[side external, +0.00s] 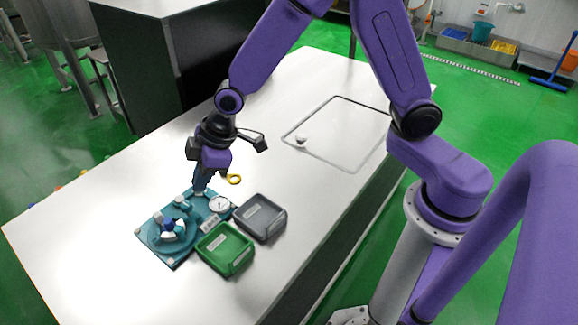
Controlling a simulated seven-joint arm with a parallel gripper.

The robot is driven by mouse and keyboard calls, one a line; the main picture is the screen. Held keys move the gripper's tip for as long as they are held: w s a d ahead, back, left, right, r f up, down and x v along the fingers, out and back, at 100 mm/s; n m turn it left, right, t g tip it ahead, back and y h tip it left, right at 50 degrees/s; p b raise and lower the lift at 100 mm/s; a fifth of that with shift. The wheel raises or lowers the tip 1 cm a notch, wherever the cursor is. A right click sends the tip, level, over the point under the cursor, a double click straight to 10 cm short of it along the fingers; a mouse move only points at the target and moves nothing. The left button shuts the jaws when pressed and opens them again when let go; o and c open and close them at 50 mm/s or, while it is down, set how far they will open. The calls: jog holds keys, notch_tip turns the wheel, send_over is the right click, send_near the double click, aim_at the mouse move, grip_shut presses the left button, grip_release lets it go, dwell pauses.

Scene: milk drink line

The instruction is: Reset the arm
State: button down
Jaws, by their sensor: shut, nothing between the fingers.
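My gripper (200,188) points down over the back edge of a teal board (160,259) on the white table. Its fingers are together with nothing seen between them. The fingertips are close to the board's fittings; I cannot tell whether they touch. The board carries a round teal part with a blue and white knob (173,229), a white dial gauge (219,204) and a small labelled block (209,223).
A green tray (246,262) and a grey tray (281,226) stand right of the board. A yellow ring-shaped item (234,179) lies behind them. The table's (75,240) left part is clear.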

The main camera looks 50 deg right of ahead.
jog(key=s+d+r+g+h, duration=0.1)
jog(key=s+d+r, duration=0.1)
jog(key=s+d, duration=0.4)
jog(key=s+d+r+g+h, duration=0.1)
jog(key=s+d+r, duration=0.2)
jog(key=s+d, duration=0.3)
jog(key=s+d+r+g+h, duration=0.1)
jog(key=s+d+r, duration=0.2)
jog(key=s, duration=1.1)
jog(key=d, duration=0.3)
jog(key=shift+s, duration=0.35)
